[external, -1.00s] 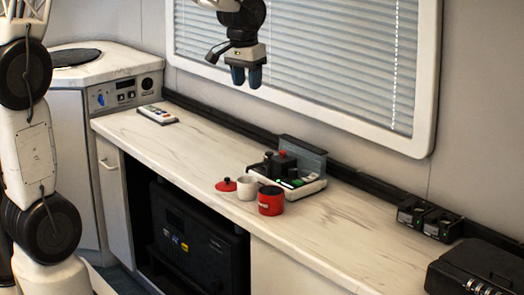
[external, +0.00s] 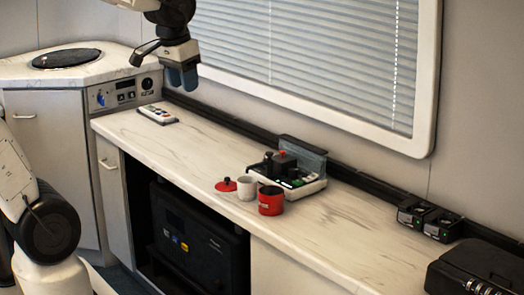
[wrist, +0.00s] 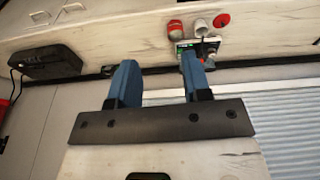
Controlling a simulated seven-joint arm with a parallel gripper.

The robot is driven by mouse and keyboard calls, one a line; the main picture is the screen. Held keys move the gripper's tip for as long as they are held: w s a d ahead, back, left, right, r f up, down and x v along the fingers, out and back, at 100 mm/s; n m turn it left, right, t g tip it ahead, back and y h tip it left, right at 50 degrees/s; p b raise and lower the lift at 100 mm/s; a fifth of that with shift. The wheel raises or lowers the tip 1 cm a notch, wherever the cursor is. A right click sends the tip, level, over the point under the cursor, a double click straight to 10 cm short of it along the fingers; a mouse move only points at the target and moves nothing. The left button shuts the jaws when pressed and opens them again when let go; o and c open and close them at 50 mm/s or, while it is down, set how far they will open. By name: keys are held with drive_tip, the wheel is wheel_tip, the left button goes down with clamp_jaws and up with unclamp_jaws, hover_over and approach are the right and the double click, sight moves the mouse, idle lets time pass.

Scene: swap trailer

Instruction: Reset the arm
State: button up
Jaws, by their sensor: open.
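My gripper (external: 183,78) hangs in the air above the far left part of the counter, in front of the blinds, with nothing near its fingers. In the wrist view my gripper (wrist: 156,80) shows two blue fingers spread wide apart with nothing between them. The view from the wrist is turned over, with the counter along the top.
The counter (external: 340,235) holds a red can (external: 271,200), a white cup (external: 246,188), a red lid (external: 226,185), a device with a grey back panel (external: 302,160) and a remote (external: 158,114). A black case (external: 480,268) and two chargers (external: 429,217) stand at the right.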

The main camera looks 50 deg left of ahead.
drive_tip(key=s+d+f, duration=0.1)
drive_tip(key=s, duration=0.9)
drive_tip(key=shift+d+f+m, duration=0.15)
drive_tip(key=shift+d+m, duration=0.1)
drive_tip(key=shift+m, duration=0.15)
